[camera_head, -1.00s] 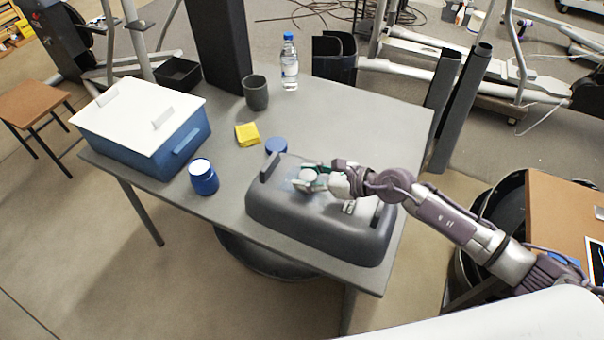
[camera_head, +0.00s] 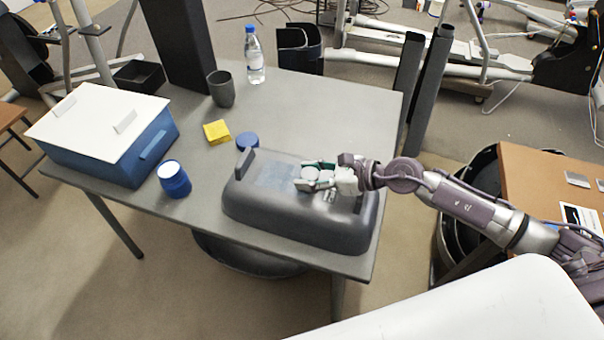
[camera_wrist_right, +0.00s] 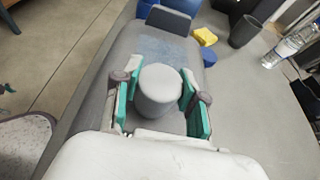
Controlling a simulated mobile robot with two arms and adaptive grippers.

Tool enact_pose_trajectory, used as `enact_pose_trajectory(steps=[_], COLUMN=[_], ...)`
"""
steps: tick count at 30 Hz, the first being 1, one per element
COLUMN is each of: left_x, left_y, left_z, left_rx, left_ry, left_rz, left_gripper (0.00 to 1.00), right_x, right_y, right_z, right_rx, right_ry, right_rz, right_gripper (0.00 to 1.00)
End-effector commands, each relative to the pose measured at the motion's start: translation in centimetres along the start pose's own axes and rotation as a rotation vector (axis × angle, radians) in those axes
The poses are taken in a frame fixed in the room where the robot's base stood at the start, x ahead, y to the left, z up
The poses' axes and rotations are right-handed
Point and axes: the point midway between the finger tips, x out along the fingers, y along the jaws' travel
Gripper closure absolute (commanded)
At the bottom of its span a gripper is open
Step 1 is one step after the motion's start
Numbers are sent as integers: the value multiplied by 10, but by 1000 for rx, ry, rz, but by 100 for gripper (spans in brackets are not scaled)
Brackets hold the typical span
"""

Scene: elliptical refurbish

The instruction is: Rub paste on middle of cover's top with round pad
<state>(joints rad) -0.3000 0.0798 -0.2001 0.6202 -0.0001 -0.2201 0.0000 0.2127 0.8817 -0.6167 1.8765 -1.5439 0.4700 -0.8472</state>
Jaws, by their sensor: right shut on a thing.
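The grey cover (camera_head: 300,228) lies on the table with its domed top up. A bluish smear of paste (camera_head: 274,175) shows on its top, left of my right gripper; it also shows in the right wrist view (camera_wrist_right: 165,50). My right gripper (camera_head: 312,176) is over the middle of the cover's top. In the right wrist view its green-lined fingers (camera_wrist_right: 155,98) are shut on the round grey pad (camera_wrist_right: 158,88). The pad's underside is hidden, so I cannot tell whether it touches the cover. My left gripper is not in view.
A blue jar (camera_head: 174,180) stands open left of the cover, with a blue lid (camera_head: 247,141) behind it. A yellow sponge (camera_head: 216,132), dark cup (camera_head: 221,88), water bottle (camera_head: 254,58) and blue box with white lid (camera_head: 100,120) share the table (camera_head: 320,110). The table's back right is clear.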

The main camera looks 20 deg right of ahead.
Motion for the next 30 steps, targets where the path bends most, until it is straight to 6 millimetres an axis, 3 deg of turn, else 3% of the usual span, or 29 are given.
enact_pose_trajectory(steps=[10,30], left_x=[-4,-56], left_y=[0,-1], left_z=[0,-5], left_rx=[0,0], left_ry=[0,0], left_rz=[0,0], left_gripper=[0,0], right_x=[-2,-24], right_y=[0,0], right_z=[2,57], right_rx=[1,1], right_ry=[4,1], right_rz=[1,1], right_gripper=[82,82])
